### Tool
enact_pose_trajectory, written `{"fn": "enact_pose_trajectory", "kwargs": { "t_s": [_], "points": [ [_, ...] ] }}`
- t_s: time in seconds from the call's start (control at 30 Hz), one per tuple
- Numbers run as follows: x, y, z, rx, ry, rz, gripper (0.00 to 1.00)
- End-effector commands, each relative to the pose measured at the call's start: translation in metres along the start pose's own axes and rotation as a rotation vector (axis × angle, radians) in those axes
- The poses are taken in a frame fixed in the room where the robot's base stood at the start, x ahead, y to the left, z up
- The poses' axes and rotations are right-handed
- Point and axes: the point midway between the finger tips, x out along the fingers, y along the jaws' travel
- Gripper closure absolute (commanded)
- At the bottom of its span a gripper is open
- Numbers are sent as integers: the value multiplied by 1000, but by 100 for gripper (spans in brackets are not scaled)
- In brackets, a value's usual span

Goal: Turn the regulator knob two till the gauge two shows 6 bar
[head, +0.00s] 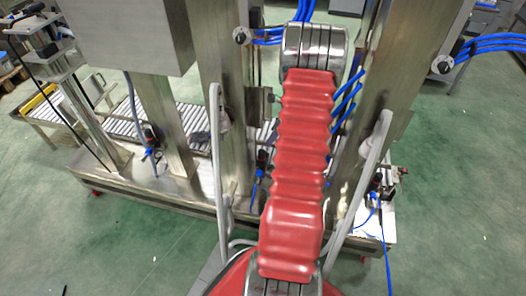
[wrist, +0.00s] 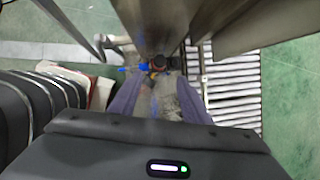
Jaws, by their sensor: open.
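My gripper (wrist: 158,92) shows in the wrist view as two blue-grey fingers standing apart, with nothing held between them. Just beyond the fingertips is a small dark regulator unit (wrist: 158,64) with a blue fitting on its left, at the foot of a steel column. I cannot tell its knob from its gauge, and no needle or number can be read. In the head view, small regulator units with blue parts sit low on the machine at the left (head: 150,153), middle and right (head: 378,190). Which one is number two cannot be told. My gripper is hidden behind my red arm there.
Steel columns (head: 222,100) rise close on both sides of my arm. A roller conveyor (wrist: 232,85) runs to the right in the wrist view. Blue hoses (head: 490,42) hang near the columns. Green floor (head: 130,245) lies open in front of the machine.

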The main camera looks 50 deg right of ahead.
Motion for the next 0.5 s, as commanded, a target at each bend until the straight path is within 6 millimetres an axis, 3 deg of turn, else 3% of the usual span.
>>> {"fn": "enact_pose_trajectory", "kwargs": {
  "t_s": [0.5],
  "points": [
    [71, 1, -1, -1, 2, 3, 56]
  ]
}}
